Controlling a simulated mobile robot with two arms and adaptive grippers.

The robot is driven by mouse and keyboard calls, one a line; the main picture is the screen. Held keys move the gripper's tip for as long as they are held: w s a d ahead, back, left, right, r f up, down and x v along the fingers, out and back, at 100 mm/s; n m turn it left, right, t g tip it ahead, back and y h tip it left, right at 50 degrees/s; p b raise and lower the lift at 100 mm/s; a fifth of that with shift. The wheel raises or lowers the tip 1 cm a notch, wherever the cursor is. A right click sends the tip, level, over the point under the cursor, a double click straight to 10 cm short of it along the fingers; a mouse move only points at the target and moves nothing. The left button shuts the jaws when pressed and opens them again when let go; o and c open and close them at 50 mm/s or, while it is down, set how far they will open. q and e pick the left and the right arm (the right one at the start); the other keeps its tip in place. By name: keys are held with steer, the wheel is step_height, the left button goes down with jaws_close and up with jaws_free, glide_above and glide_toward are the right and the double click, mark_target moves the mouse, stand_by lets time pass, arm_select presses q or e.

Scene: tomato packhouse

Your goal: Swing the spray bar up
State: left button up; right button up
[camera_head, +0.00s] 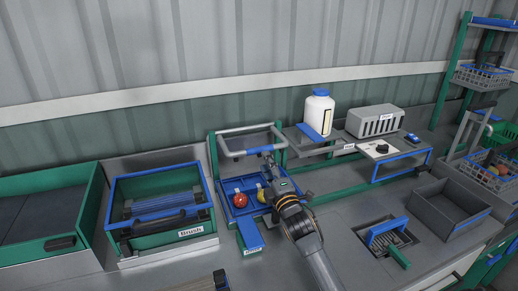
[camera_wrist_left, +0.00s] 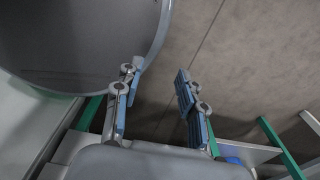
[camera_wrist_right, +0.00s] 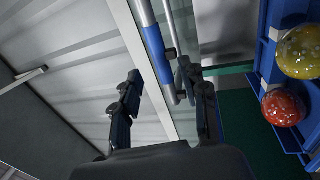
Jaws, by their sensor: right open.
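The spray bar (camera_head: 232,153) is a grey tube frame with a blue sleeve, standing above a blue tray (camera_head: 231,211) at the middle of the bench. In the right wrist view its grey tube with blue sleeve (camera_wrist_right: 154,50) runs in from the top. My right gripper (camera_head: 268,160) is at the bar's front tube, partly covering it. In the right wrist view its fingers (camera_wrist_right: 160,72) are apart, with the tubes between or just beyond their tips; contact is unclear. My left gripper (camera_wrist_left: 156,75) is open and empty, outside the head view.
A red tomato (camera_head: 240,200) and a yellow one (camera_head: 262,194) lie in the blue tray. A green brush station (camera_head: 150,240) stands left. A white bottle (camera_head: 319,104) and grey box (camera_head: 375,120) stand behind right. A dark open bin (camera_head: 468,226) is farther right.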

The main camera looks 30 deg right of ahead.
mark_target(260, 152)
steer(key=p+x, duration=0.1)
steer(key=x, duration=0.5)
steer(key=shift+r, duration=0.1)
steer(key=shift+w+d, duration=0.1)
steer(key=shift+w, duration=0.35)
arm_select(q)
steer(key=shift+w+d+r, duration=0.1)
steer(key=shift+w+r, duration=0.3)
steer(key=shift+w, duration=0.25)
steer(key=shift+w+r, duration=0.35)
steer(key=shift+w, duration=0.25)
arm_select(e)
jaws_close()
